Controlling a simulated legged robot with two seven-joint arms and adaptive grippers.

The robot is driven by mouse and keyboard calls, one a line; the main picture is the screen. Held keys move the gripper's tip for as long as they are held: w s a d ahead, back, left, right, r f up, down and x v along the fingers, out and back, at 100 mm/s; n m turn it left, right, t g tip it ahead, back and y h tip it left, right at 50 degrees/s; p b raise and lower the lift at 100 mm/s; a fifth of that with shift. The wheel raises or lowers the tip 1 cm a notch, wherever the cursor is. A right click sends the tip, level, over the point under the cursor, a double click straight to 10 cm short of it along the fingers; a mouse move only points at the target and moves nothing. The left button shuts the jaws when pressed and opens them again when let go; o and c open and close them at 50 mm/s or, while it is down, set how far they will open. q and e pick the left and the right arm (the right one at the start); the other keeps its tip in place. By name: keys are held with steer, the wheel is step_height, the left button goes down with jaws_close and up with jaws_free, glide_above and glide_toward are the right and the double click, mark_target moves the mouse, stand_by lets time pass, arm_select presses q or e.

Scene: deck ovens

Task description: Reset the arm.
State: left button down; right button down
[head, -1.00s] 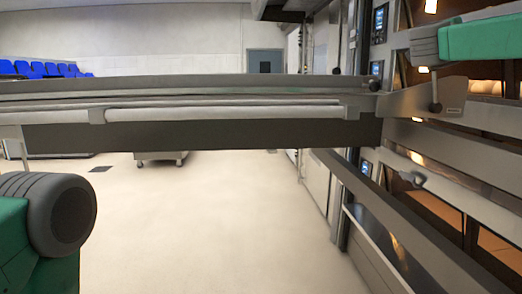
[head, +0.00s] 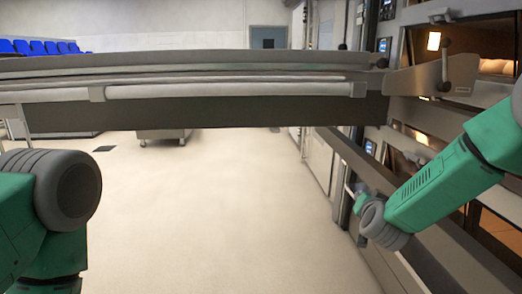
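My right arm (head: 430,185) comes in from the right edge, green with a grey ringed joint (head: 388,230) at its lower left end. A small green and grey part shows just beyond that joint; no fingers can be made out. My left arm (head: 35,235) shows at the lower left as green links around a large grey joint. Neither gripper shows in the frame, so what they hold is hidden from me.
A long grey loader beam (head: 240,110) spans the view in front of me, meeting the deck ovens (head: 490,45) at the right. Another rail (head: 400,225) runs below, behind my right arm. Pale floor (head: 210,220) lies open in the middle. Blue chairs (head: 38,47) stand far left.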

steer(key=s+a+f+n+g+y, duration=0.25)
steer(key=s+f+n+g, duration=0.35)
steer(key=s+f, duration=1.75)
steer(key=s+d+f+n+g, duration=0.1)
steer(key=s+g, duration=0.3)
steer(key=s, duration=0.9)
steer(key=s+d+f+n+g, duration=0.1)
steer(key=s+f+g, duration=0.2)
steer(key=s, duration=1)
steer(key=shift+s+d+g+y, duration=0.2)
steer(key=shift+d+g+y, duration=0.05)
steer(key=shift+g+y, duration=0.2)
